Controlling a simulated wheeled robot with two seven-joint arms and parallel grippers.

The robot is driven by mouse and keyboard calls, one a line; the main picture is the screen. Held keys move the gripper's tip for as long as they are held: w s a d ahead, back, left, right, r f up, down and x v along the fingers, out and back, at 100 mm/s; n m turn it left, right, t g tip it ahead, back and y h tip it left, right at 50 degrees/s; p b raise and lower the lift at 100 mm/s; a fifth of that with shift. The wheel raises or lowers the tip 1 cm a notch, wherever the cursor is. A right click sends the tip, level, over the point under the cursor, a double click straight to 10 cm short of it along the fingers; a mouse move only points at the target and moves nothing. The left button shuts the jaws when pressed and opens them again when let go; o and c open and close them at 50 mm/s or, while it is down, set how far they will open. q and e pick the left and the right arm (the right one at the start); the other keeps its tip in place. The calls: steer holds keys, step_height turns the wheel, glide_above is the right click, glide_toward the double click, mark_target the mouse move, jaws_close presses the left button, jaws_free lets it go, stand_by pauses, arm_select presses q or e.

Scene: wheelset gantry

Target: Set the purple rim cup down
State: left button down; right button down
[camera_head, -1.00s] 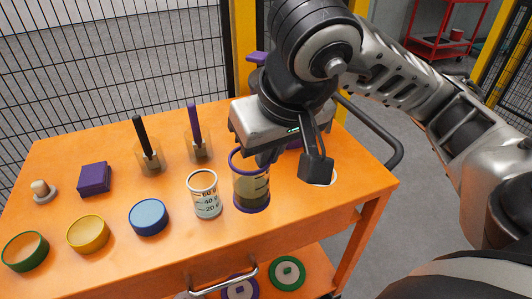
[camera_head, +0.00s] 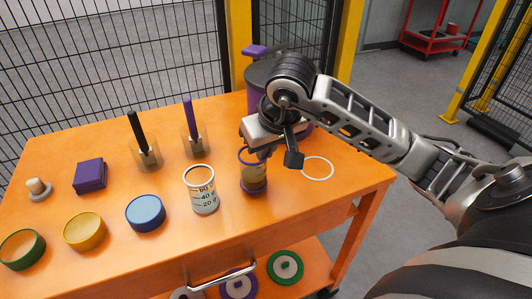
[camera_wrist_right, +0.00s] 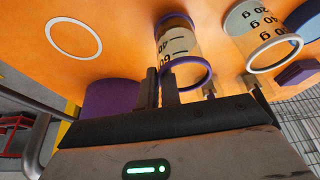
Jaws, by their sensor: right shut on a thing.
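The purple rim cup (camera_head: 254,177) is clear, with dark markings and some yellowish-brown contents. It is upright at the right part of the orange table, right of the white-rimmed cup (camera_head: 203,190) and left of a white ring mark (camera_head: 318,168). My right gripper (camera_head: 262,152) is shut on the cup at its rim. In the right wrist view the fingers (camera_wrist_right: 160,88) are close together at the purple rim (camera_wrist_right: 188,74). Whether the cup's base touches the table I cannot tell. My left gripper is not in view.
Blue (camera_head: 145,213), yellow (camera_head: 84,231) and green-rimmed (camera_head: 22,248) round pieces stand along the front left. Black (camera_head: 138,128) and purple (camera_head: 189,114) handled tools stand in holders behind. A purple container (camera_wrist_right: 112,97) is behind my gripper. The table's front right is clear.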

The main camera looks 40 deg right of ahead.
steer(key=shift+f, duration=0.6)
steer(key=shift+f, duration=0.1)
steer(key=shift+f+b, duration=0.15)
steer(key=shift+b, duration=0.2)
steer(key=c, duration=1.6)
jaws_free()
